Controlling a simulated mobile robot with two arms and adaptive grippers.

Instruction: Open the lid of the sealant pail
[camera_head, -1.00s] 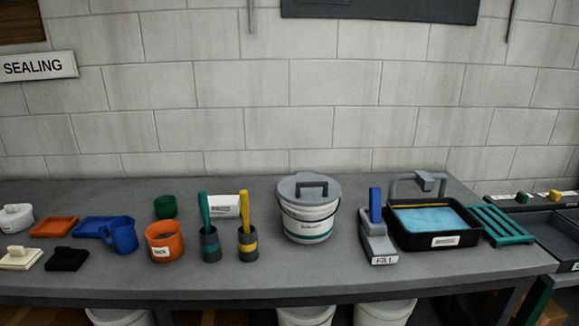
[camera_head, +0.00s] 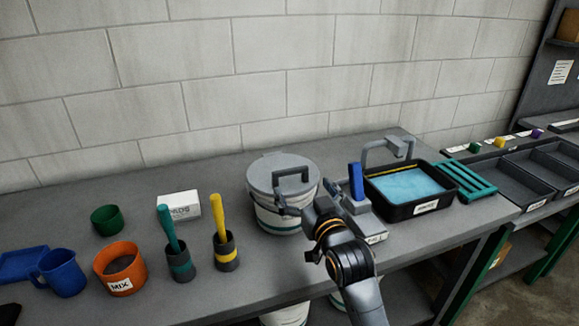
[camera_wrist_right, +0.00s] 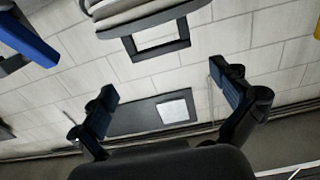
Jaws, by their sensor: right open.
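The white sealant pail (camera_head: 275,219) stands upright on the bench with its grey lid (camera_head: 262,172) on top. A dark arched handle (camera_head: 292,173) rises from the lid. My right gripper (camera_head: 296,208) is in front of the pail's right side, below the handle, and partly hides the pail. In the right wrist view the jaws (camera_wrist_right: 168,100) are spread wide with nothing between them. The lid (camera_wrist_right: 140,14) and its square handle (camera_wrist_right: 157,42) show upside down at the top there, beyond the fingertips. My left gripper is not in view.
Right of the pail stand a grey FILL stand with a blue lever (camera_head: 356,181) and a black basin of blue liquid (camera_head: 412,207). Left are yellow (camera_head: 219,215) and teal (camera_head: 169,230) brushes in holders, a white box (camera_head: 179,207) and an orange MIX cup (camera_head: 122,268).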

